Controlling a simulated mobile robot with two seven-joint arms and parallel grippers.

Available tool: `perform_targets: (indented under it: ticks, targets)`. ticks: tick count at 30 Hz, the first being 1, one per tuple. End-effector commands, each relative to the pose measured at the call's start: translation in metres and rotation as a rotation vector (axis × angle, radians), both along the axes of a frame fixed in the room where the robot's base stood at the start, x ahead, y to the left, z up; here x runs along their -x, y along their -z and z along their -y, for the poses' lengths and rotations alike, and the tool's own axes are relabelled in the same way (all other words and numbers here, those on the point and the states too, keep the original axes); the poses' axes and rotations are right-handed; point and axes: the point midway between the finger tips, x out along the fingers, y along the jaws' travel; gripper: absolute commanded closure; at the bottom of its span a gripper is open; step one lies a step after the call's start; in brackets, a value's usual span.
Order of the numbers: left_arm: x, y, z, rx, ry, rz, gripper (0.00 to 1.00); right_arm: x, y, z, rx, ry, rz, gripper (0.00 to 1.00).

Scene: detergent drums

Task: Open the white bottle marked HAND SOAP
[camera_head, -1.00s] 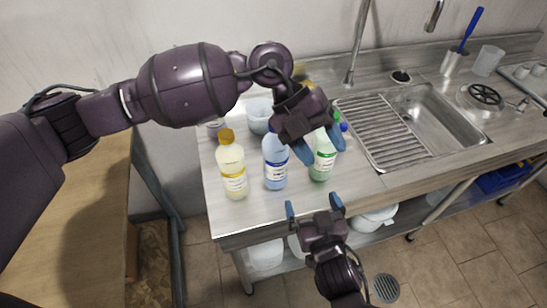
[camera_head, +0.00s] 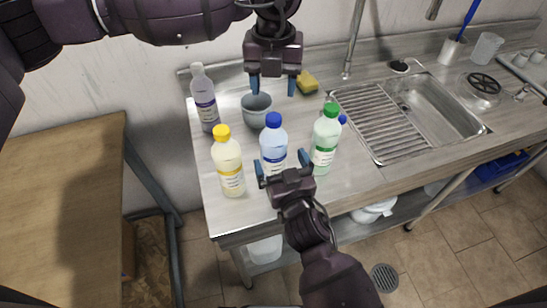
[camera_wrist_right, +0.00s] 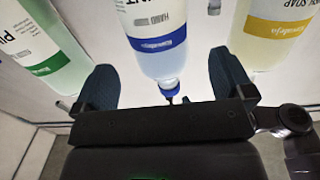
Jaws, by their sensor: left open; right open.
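A whitish bottle with a white cap (camera_head: 203,98) stands upright at the counter's back left; its label is too small to read. A pale yellow bottle (camera_head: 228,165) with a yellow cap stands in front; in the right wrist view its label (camera_wrist_right: 280,28) ends in SOAP, the rest cut off. A blue bottle (camera_head: 273,144) and a green-capped bottle (camera_head: 324,138) stand to its right. My right gripper (camera_head: 282,166) is open at the blue bottle's front, which shows between its fingers in the wrist view. My left gripper (camera_head: 273,86) is open and empty near a grey cup.
The grey cup (camera_head: 257,110) stands behind the blue bottle. A yellow sponge (camera_head: 307,84) lies by the wall. The drainer and sink (camera_head: 430,108) lie to the right. The counter's front edge (camera_head: 225,232) is near; a wooden table (camera_head: 60,190) stands at left.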

Motion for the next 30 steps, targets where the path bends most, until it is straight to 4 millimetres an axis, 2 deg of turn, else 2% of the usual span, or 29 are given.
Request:
perform_targets:
  ticks: [6,12,25,30]
  targets:
    - [0.000,0.000,0.000,0.001,0.001,-0.001,0.43,-0.031,-0.001,-0.010,-0.001,0.000,0.001,0.01]
    - [0.000,0.000,0.000,0.001,0.001,-0.001,0.43,-0.049,0.000,-0.015,-0.001,0.000,0.000,0.01]
    - [0.000,0.000,0.000,0.002,0.001,-0.001,0.43,-0.055,0.000,-0.017,-0.001,0.000,-0.001,0.01]
    - [0.000,0.000,0.000,0.002,0.001,-0.001,0.43,-0.055,0.000,-0.017,-0.001,0.000,-0.001,0.27]
